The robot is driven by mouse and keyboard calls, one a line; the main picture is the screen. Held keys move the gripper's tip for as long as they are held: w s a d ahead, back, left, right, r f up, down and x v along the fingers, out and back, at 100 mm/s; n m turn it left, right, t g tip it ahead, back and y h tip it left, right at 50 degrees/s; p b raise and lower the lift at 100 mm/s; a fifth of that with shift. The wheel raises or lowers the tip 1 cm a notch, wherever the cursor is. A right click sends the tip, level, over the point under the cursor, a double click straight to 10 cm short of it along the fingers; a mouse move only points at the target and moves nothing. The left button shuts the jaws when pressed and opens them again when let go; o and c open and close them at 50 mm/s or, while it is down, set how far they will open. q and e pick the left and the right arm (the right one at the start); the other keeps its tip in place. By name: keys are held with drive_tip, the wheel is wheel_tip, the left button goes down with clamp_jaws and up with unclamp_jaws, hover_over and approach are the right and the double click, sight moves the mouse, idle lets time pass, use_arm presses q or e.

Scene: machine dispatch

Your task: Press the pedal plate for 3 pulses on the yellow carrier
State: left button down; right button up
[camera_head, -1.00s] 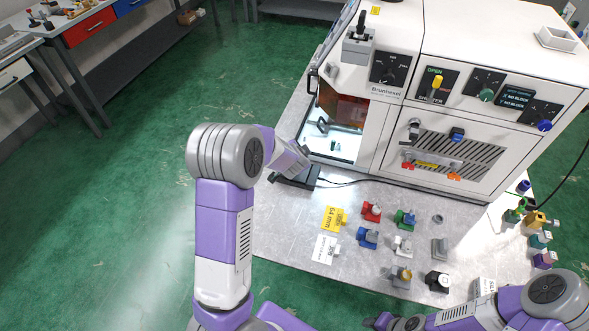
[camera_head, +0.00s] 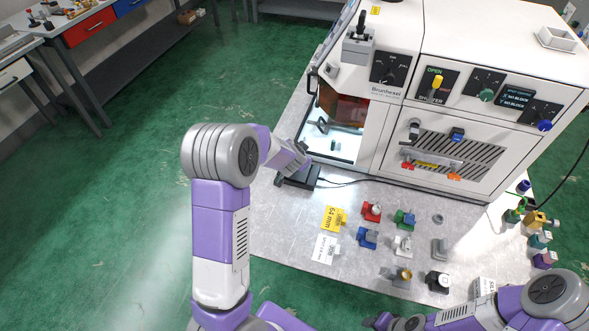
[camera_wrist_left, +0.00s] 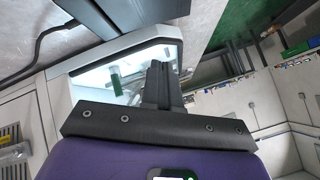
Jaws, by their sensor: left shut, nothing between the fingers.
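The black pedal plate (camera_head: 298,178) lies on the bench at the front left of the machine, with a cable running right from it. It also shows at the top of the left wrist view (camera_wrist_left: 122,10). My left wrist is above the pedal in the head view and hides part of it. My left gripper (camera_wrist_left: 160,82) has its dark fingers together and empty; I cannot tell whether it touches the plate. Inside the machine's lit opening stands a small green piece (camera_head: 333,145).
The white machine (camera_head: 400,110) fills the back of the bench. My right forearm crosses the lower right.

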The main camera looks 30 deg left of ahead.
use_arm(q)
drive_tip(key=n, duration=0.3)
drive_tip(key=shift+w+r, duration=0.15)
drive_tip(key=r+n+h, duration=0.1)
drive_tip(key=n, duration=0.7)
drive_tip(key=r+n+h, duration=0.1)
drive_tip(key=n, duration=0.7)
drive_tip(key=r+n+h, duration=0.1)
drive_tip(key=n+h, duration=0.1)
drive_tip(key=n, duration=0.6)
drive_tip(key=shift+s+a+r, duration=0.1)
drive_tip(key=shift+s+r, duration=0.15)
drive_tip(key=shift+f, duration=0.1)
drive_tip(key=f+b, duration=0.5)
drive_tip(key=a+f+b, duration=0.1)
drive_tip(key=f+b, duration=0.2)
drive_tip(key=shift+s+f+b, duration=0.1)
drive_tip(key=shift+f+b, duration=0.25)
idle(0.6)
drive_tip(key=shift+f+b, duration=0.4)
drive_tip(key=shift+b, duration=0.05)
